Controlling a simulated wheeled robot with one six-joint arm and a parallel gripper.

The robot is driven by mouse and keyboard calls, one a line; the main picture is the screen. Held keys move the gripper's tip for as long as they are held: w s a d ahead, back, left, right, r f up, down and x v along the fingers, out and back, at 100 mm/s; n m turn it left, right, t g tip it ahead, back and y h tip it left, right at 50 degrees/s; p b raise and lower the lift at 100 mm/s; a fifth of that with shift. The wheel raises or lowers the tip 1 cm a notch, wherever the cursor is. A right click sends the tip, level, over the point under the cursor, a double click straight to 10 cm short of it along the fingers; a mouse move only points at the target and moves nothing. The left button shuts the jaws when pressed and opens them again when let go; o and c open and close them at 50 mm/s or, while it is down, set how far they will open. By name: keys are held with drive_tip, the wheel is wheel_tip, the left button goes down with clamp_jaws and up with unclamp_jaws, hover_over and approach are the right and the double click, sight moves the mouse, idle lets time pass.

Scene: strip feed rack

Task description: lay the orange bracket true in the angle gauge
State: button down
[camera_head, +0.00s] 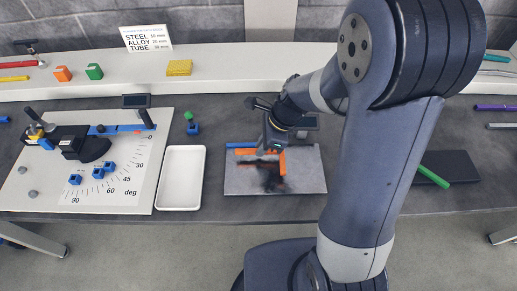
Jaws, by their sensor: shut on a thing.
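The orange bracket (282,164) is at my gripper (273,148), over the back part of a grey plate (302,181). One orange leg runs left along a blue strip, and another points toward the front. My gripper is shut on the bracket and partly hides it; the fingertips are hard to make out. I cannot tell whether the bracket touches the plate. A white board (112,194) with a degree scale from 0 to 90, which looks like the angle gauge, lies at the left. It carries a blue bar (110,130) and a black clamp-like part (92,149).
A white tray (181,207), empty, lies between board and plate. Small blue blocks (98,172) sit on the board. A green-topped blue piece (192,126) stands behind the tray. A dark pad (447,178) with a green bar (432,177) lies right of my arm. A pale shelf runs behind.

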drive_tip(key=shift+f+b, duration=0.85)
drive_tip(key=shift+f, duration=0.45)
drive_tip(key=c, duration=1.3)
unclamp_jaws()
drive_tip(key=shift+c, duration=0.2)
drive_tip(key=v, duration=1)
drive_tip(key=shift+d+r+p, duration=0.1)
drive_tip(key=shift+r+p, duration=0.25)
drive_tip(key=shift+r, duration=0.05)
drive_tip(key=shift+f, duration=0.1)
drive_tip(key=x, duration=1)
drive_tip(key=shift+f+b, duration=0.2)
drive_tip(key=shift+b, duration=0.1)
drive_tip(key=shift+r+p, duration=0.4)
drive_tip(key=shift+r, duration=0.05)
drive_tip(key=shift+f, duration=0.1)
